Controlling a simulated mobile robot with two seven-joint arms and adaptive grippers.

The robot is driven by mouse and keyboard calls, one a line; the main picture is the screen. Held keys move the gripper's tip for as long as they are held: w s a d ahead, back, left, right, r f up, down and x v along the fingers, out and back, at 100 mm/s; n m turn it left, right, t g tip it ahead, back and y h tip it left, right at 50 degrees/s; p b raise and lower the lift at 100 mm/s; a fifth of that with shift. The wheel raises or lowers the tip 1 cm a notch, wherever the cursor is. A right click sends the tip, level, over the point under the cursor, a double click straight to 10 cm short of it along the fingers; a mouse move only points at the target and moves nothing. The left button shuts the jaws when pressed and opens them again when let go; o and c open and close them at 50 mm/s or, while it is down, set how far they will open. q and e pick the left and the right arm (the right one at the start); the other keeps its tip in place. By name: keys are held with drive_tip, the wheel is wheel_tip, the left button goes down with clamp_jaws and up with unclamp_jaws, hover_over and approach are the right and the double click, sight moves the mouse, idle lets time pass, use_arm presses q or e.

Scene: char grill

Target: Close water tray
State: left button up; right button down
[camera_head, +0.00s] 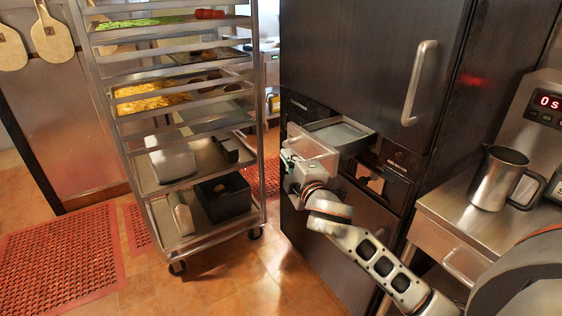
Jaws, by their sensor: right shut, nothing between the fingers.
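The water tray (345,134) is a shallow grey tray with a dark rim. It sticks out of the front of the tall black grill (365,55), just below the large upper door, so it stands at least partly open. My right gripper (291,157) is at the tray's front left, with the arm coming in from the lower right. Its fingers are shut with nothing between them. The gripper and wrist hide part of the tray's front, and I cannot tell whether they touch it. My left gripper is out of view.
A wheeled metal rack (262,120) with food trays stands close to the left of the grill. A steel counter (450,205) with a metal pitcher (497,178) is at the right. The tiled floor (245,275) between rack and grill is clear.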

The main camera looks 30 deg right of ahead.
sight(339, 140)
drive_tip(key=shift+d+f, duration=0.1)
drive_tip(key=shift+d, duration=0.2)
drive_tip(key=d+p, duration=0.1)
drive_tip(key=d, duration=0.5)
drive_tip(key=w+d+p, duration=0.1)
drive_tip(key=d, duration=0.4)
drive_tip(key=d+p, duration=0.2)
drive_tip(key=d, duration=0.4)
drive_tip(key=shift+w+d, duration=0.25)
drive_tip(key=shift+d, duration=0.6)
drive_tip(key=shift+d, duration=0.15)
